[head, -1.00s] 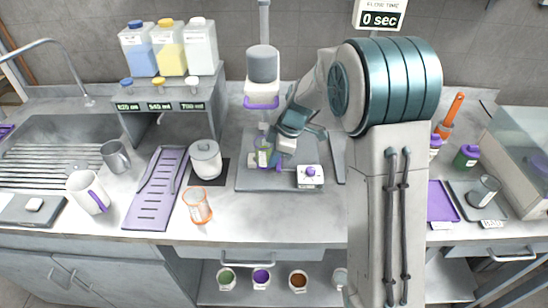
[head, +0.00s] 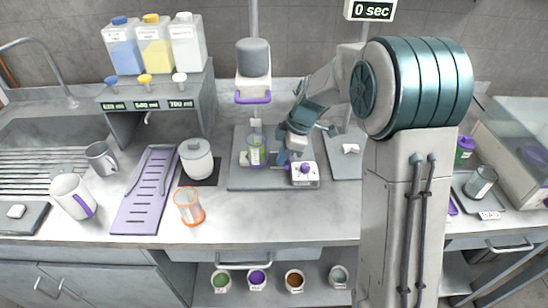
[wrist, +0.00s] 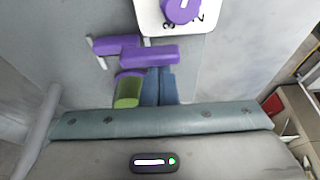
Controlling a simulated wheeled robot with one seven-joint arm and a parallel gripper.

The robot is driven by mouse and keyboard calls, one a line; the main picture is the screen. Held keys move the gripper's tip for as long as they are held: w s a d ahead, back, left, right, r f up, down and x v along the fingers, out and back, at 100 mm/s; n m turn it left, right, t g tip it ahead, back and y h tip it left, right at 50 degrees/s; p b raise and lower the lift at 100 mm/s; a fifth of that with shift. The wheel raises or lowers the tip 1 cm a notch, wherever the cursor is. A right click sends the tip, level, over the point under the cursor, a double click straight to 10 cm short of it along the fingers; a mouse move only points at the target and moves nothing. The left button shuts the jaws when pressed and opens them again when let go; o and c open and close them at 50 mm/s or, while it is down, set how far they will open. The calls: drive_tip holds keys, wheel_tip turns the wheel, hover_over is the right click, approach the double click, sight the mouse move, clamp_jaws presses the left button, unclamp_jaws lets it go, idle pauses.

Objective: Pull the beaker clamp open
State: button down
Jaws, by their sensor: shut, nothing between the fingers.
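The beaker clamp (wrist: 148,55) shows in the wrist view as purple bars with pale rods, beside the green-filled beaker (wrist: 128,90). In the head view the beaker (head: 256,153) stands upright under the brush machine's grey head (head: 253,58); the clamp is too small to make out clearly there. My gripper (head: 284,160) is low, just right of the beaker. Its blue fingers (wrist: 160,86) are shut and empty, right beside the beaker, with their tips close to a purple bar. I cannot tell whether they touch it.
A white box with a purple dial (head: 305,170) stands close to the right of my gripper. A white pot (head: 196,158), an orange-rimmed beaker (head: 188,206) and a purple rack (head: 150,195) are to the left. The counter front is clear.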

drive_tip(key=shift+d, duration=0.2)
drive_tip(key=p+v, duration=1)
drive_tip(key=v, duration=1)
drive_tip(key=shift+a, duration=0.15)
drive_tip(key=s+d+m+t+h+b, duration=0.1)
drive_tip(key=s+d+m, duration=0.3)
drive_tip(key=s+m, duration=0.5)
drive_tip(key=s+d+m+t+h+b, duration=0.1)
drive_tip(key=s+d+m+t+h, duration=0.2)
drive_tip(key=s+m, duration=0.6)
drive_tip(key=s+d, duration=0.1)
drive_tip(key=s, duration=0.6)
drive_tip(key=shift+f+m, duration=0.25)
drive_tip(key=shift+m, duration=0.15)
